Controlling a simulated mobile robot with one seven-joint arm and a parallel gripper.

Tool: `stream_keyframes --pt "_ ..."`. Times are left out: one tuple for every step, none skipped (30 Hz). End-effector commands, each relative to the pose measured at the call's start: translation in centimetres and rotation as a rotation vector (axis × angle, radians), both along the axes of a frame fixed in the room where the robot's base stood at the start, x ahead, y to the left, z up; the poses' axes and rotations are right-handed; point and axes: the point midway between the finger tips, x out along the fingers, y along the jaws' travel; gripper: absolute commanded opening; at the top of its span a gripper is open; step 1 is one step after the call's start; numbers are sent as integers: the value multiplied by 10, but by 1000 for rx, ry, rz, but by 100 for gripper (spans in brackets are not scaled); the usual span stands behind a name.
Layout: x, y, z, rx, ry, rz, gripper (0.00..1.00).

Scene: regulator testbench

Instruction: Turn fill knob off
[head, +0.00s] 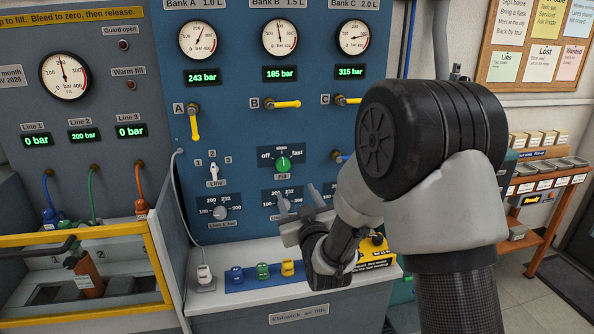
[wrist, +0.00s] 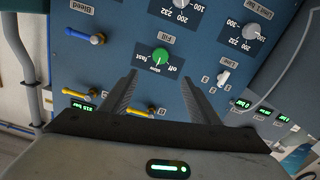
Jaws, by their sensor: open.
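The green fill knob (head: 283,163) sits on the blue panel under the labels off, slow and fast. Its white mark seems to point up, near slow. In the wrist view the fill knob (wrist: 161,56) appears upside down, just beyond and between the fingertips. My gripper (head: 297,200) is in front of the panel, below the knob in the head view. In the wrist view my gripper (wrist: 158,77) has its two fingers spread apart with nothing between them. The fingers appear apart from the knob.
A line selector (head: 213,173) is left of the knob, and limit knobs (head: 220,212) are below. Yellow valve handles (head: 195,124) stick out above. A blue bleed handle (wrist: 97,39) is beside the knob. Several coloured blocks (head: 262,270) stand on the ledge below.

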Motion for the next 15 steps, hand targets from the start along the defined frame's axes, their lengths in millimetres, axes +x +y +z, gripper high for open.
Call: stream_keyframes --pt "2 2 0 1 -4 1 55" --pt "4 2 0 1 -5 1 55" --pt "8 3 0 1 -5 1 55" --pt "12 4 1 2 -6 0 55" --pt "16 5 1 2 -6 0 55" --pt "23 7 1 2 -6 0 55" --pt "28 8 1 1 -5 0 55" --pt "34 10 1 2 -6 0 55" --pt "42 12 1 1 -5 0 55" --pt "49 14 1 1 -5 0 55" --pt "55 16 1 2 -6 0 55" --pt "64 18 1 1 -4 0 55" --pt "70 20 1 1 -5 0 55" --pt "76 22 1 1 -4 0 55" --pt "85 25 1 1 -5 0 55"
